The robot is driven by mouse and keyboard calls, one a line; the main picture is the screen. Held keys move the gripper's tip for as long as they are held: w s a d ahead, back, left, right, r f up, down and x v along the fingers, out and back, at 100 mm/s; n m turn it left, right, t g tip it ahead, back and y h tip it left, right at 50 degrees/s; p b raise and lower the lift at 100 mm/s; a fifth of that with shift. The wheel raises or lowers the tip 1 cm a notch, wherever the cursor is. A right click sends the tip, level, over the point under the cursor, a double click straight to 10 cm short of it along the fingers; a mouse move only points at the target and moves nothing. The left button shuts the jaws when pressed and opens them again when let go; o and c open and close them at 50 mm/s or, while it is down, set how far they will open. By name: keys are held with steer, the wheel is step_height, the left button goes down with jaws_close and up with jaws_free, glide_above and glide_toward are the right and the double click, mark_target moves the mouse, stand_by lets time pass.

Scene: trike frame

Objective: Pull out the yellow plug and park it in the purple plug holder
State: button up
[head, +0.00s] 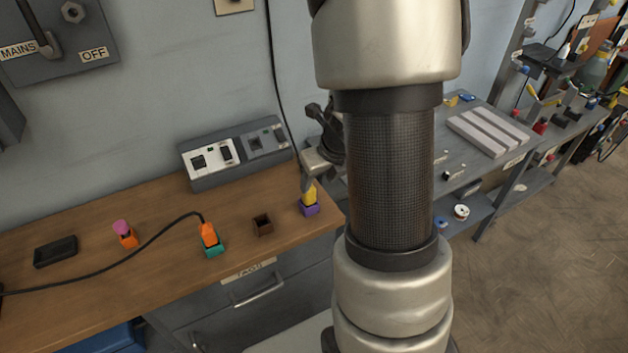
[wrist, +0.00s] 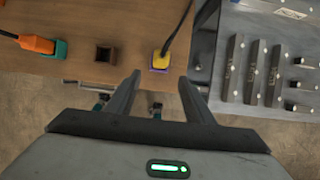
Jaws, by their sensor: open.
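The yellow plug (head: 310,195) sits upright in the purple plug holder (head: 309,209) near the right end of the wooden bench.
An orange plug (head: 208,234) with a black cable sits in a teal holder (head: 210,248). An empty brown holder (head: 262,225) stands between it and the purple one. A pink-topped orange piece (head: 126,236) and a grey switch box (head: 235,153) are also on the bench.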

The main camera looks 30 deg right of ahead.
steer(key=p+v, duration=0.3)
steer(key=v, duration=0.4)
steer(key=shift+r, duration=0.1)
